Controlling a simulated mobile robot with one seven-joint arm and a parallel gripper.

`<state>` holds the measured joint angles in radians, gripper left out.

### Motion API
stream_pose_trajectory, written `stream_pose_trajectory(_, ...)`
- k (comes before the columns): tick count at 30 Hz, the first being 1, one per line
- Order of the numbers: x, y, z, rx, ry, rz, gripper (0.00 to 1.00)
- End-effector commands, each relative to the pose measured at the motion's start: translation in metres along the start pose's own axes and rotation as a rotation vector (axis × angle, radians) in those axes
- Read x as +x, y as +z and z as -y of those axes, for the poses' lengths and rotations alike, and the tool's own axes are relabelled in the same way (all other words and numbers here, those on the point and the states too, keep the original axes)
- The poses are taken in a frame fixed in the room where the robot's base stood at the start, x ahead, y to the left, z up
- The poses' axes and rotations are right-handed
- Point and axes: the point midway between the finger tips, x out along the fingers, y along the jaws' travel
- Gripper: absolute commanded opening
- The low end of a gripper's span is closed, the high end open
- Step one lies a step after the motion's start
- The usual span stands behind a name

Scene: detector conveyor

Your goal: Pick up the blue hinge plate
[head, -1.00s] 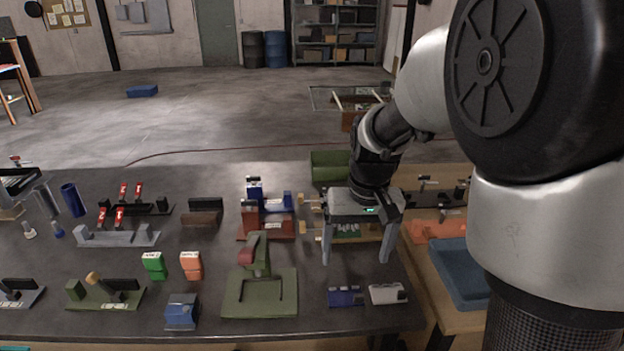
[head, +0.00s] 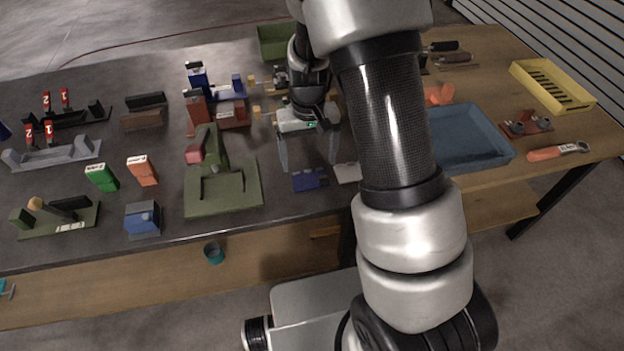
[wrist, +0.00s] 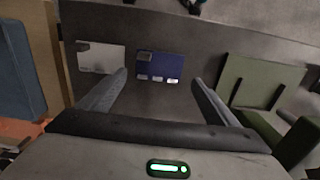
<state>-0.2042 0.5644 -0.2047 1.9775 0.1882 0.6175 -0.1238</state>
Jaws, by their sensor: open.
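The blue hinge plate (head: 310,179) lies flat near the front edge of the dark table. In the wrist view it is a dark blue rectangle (wrist: 160,66) with small pale marks along one edge. My gripper (head: 308,164) points down just behind and above the plate, open and empty. In the wrist view its two fingers (wrist: 159,80) stand apart, one toward each side of the plate, which lies near the tips. I cannot tell the exact height of the tips above the table.
A pale grey plate (head: 348,172) lies close beside the blue one. A green fixture (head: 223,190) stands to the left, its base also in the wrist view (wrist: 262,82). A blue tray (head: 470,138) is on the wooden table at right. A green bin (head: 274,42) is behind.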

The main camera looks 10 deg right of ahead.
Motion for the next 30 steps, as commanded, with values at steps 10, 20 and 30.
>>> stream_pose_trajectory(10,0.036,0.006,-0.002,0.001,0.0,0.006,0.84)
stream_pose_trajectory(20,0.058,0.005,-0.002,0.001,0.0,0.0,0.84)
stream_pose_trajectory(30,0.058,0.005,-0.002,0.0,0.0,0.0,0.46)
